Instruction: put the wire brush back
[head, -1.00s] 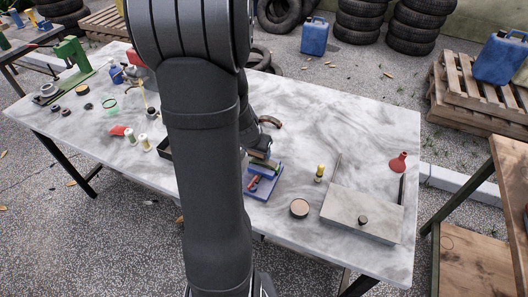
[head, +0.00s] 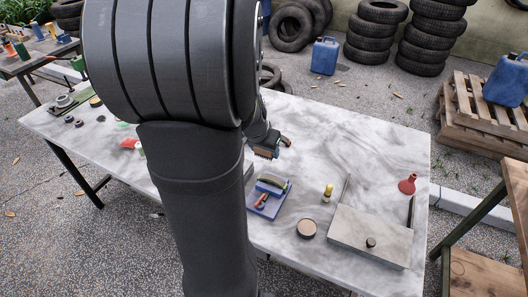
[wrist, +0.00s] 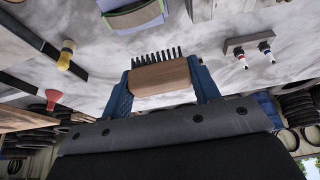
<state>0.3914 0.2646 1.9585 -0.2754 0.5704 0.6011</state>
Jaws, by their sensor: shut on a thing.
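My gripper (wrist: 163,88) is shut on the wire brush (wrist: 160,79), with a blue finger at each end of its wooden block. Its dark bristles point away from the gripper, and it is held clear of other things. In the head view the wire brush (head: 264,153) shows small beside my gripper (head: 270,143), just beyond the blue tray (head: 257,208). The tray holds a red item and a green-and-dark item; it shows partly at the top of the wrist view. My arm hides part of the table's middle.
On the marble table (head: 350,150) stand a yellow-topped tool (head: 327,192), a round tan-topped tin (head: 306,229), a grey flat box (head: 365,241) with a knob, and a red funnel (head: 407,185). A curved brown thing (head: 287,141) lies near my gripper. The far right table area is bare.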

